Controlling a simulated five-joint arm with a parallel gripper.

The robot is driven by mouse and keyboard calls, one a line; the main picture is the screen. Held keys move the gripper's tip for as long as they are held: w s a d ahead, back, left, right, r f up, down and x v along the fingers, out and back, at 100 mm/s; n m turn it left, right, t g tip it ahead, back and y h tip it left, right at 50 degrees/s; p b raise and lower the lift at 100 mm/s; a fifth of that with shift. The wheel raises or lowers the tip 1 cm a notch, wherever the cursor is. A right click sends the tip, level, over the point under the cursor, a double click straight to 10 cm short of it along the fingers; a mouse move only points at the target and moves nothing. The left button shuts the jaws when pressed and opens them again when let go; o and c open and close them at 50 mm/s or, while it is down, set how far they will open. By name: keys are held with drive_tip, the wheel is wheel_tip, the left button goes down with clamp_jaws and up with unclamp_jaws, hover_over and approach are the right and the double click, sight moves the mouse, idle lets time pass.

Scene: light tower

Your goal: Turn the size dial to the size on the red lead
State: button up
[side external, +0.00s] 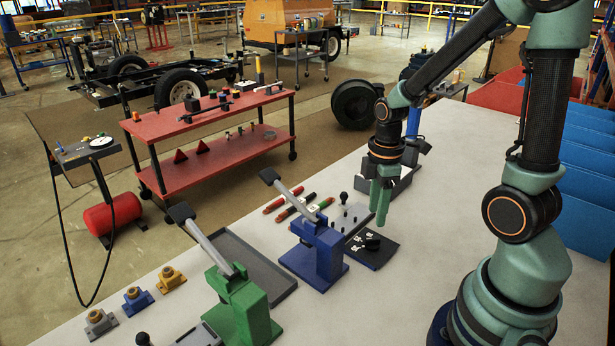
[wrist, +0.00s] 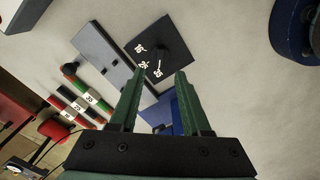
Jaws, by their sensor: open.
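The size dial is a dark square plate with white numbers and a black knob (side external: 372,243); the plate also shows in the wrist view (wrist: 170,36). The numbers look like 16, 25 and 35; which one the knob points at is unclear. The red lead (side external: 283,200) lies farthest from the dial, beside a black lead (side external: 295,209) and a green lead (side external: 319,210). The leads carry white labels in the wrist view (wrist: 76,103), too small to read surely. My gripper (side external: 380,217) is open and empty, above and near the dial, apart from it.
A blue lever press (side external: 320,255) stands left of the dial, and a green one (side external: 243,310) stands nearer the front. A grey tray (side external: 237,265) lies between them. A grey block with a black-knobbed lever (side external: 345,218) stands beside the dial. The table right of the dial is clear.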

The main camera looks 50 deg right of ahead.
sight(373, 238)
drive_tip(key=shift+f, duration=3.6)
clamp_jaws()
